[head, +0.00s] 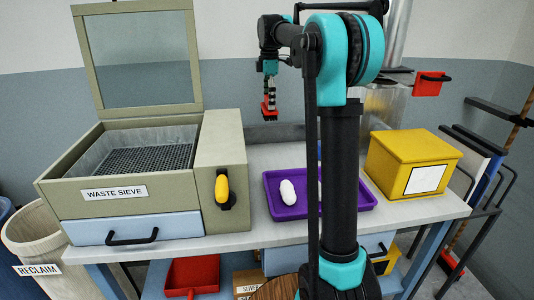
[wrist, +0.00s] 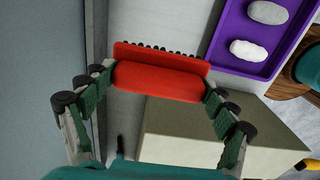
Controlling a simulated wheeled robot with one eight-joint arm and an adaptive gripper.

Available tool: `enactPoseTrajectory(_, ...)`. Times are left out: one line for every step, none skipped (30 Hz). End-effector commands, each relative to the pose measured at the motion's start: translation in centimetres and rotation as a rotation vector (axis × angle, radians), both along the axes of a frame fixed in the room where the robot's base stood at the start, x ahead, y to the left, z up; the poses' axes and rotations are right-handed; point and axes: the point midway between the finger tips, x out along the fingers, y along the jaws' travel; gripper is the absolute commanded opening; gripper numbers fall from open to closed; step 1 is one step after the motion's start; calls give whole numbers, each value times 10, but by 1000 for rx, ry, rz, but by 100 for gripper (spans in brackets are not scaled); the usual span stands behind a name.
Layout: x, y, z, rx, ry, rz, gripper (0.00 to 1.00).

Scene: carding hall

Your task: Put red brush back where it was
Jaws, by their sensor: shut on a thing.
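The red brush (head: 268,112) is held in my gripper (head: 269,98), up in the air above the back of the table, right of the sieve's open lid. In the wrist view the brush (wrist: 160,76) lies crosswise between the two green-padded fingers, with a row of dark bristles along its far edge. My gripper (wrist: 158,85) is shut on its two ends. The brush is clear of the table top in the head view. No marked spot for the brush shows in either view.
The waste sieve (head: 222,160) stands left, lid raised. A purple tray (head: 285,212) with white rolls lies right of it, partly behind my arm. A yellow box (head: 395,165) stands further right. A red holder (head: 430,85) is near the duct. A red dustpan (head: 190,275) sits below.

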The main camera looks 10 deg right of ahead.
Motion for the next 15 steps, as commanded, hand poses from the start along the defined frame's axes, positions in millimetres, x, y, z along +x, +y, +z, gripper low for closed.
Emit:
enactPoseTrajectory(0, 0, -3, 0, 0, 0, 54)
enactPoseTrajectory(0, 0, -7, 0, 0, 0, 54)
enactPoseTrajectory(0, 0, -13, 0, 0, 0, 54)
enactPoseTrajectory(0, 0, -19, 0, 0, 0, 54)
enactPoseTrajectory(0, 0, -25, 0, 0, 0, 54)
enactPoseTrajectory(0, 0, -34, 0, 0, 0, 54)
enactPoseTrajectory(0, 0, -42, 0, 0, 0, 54)
enactPoseTrajectory(0, 0, -49, 0, 0, 0, 54)
enactPoseTrajectory(0, 0, -59, 0, 0, 0, 54)
enactPoseTrajectory(0, 0, -67, 0, 0, 0, 54)
enactPoseTrajectory(0, 0, -74, 0, 0, 0, 54)
enactPoseTrajectory(0, 0, -84, 0, 0, 0, 54)
enactPoseTrajectory(0, 0, -91, 0, 0, 0, 54)
enactPoseTrajectory(0, 0, -98, 0, 0, 0, 54)
enactPoseTrajectory(0, 0, -108, 0, 0, 0, 54)
